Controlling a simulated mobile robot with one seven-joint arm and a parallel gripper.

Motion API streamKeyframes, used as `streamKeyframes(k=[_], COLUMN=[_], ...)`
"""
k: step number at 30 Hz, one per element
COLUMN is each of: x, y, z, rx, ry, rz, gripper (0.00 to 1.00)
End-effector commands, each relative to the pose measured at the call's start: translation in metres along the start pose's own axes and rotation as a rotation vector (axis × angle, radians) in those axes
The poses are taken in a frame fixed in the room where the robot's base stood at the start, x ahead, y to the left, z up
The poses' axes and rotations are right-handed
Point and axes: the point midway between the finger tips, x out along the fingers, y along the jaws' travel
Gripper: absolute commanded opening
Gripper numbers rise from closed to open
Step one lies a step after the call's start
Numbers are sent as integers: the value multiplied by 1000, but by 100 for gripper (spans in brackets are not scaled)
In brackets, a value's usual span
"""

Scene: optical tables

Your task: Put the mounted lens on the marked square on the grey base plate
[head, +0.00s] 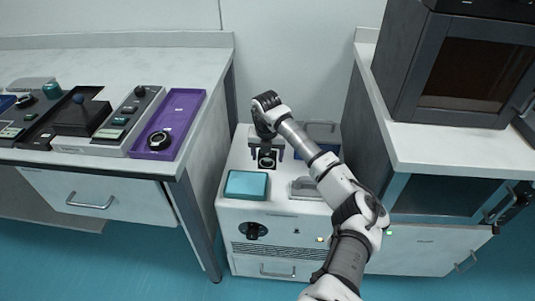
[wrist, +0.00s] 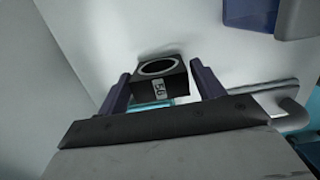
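The mounted lens is a black block with a round ring in its face and a white number label (wrist: 160,80). It also shows in the head view as a small dark block with a ring (head: 267,159), over the white cart. I cannot make out a marked square or a grey base plate for certain.
The white cart (head: 238,214) stands between two tables. A teal-topped box (head: 246,185) and a grey fixture (head: 305,189) are near its front. A purple tray (head: 184,110) holding a black ring piece (head: 159,140) and several devices stand on the left table. A dark cabinet (head: 410,70) stands right.

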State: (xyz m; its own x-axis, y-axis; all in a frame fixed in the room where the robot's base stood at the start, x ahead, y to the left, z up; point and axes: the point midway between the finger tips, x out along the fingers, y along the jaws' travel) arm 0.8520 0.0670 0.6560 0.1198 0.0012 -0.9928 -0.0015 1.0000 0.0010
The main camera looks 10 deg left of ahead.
Motion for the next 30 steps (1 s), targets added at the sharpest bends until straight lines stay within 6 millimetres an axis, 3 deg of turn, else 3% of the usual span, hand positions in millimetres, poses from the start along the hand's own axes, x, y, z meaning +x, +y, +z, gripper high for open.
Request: streamKeyframes(k=[9, 14, 24, 30], x=[0, -11, -80, -112], y=[0, 0, 0, 0], z=[0, 1, 1, 1], rx=[0, 0, -1, 1], ry=[0, -2, -4, -2], rz=[0, -1, -2, -1], gripper=[76, 76, 76, 76])
